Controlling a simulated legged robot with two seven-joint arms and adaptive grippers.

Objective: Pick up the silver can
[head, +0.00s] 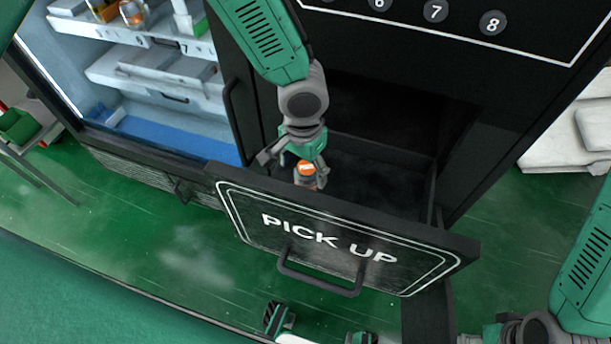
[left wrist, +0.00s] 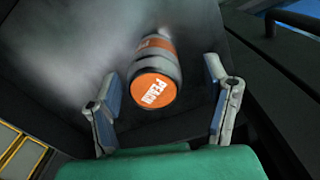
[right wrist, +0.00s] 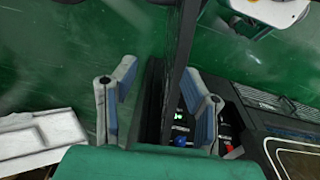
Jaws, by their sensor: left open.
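The silver can (head: 306,172) has an orange top and stands in the open black pick-up drawer. In the left wrist view the can (left wrist: 157,72) shows an orange end marked PEACH and an orange band on its silver side. My left gripper (head: 292,160) reaches down over it from above. In the left wrist view its fingers (left wrist: 163,80) are spread on either side of the can, with gaps visible. My right gripper (right wrist: 160,72) is open in the right wrist view, with a dark upright edge showing between its fingers; I cannot tell whether they touch it.
The drawer's PICK UP front (head: 330,238) carries a black handle (head: 320,284). The black machine (head: 400,60) rises behind it. A glass-fronted display with shelves (head: 160,80) is at left. White boxes (head: 570,130) lie at right. The green floor (head: 150,230) is clear at front left.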

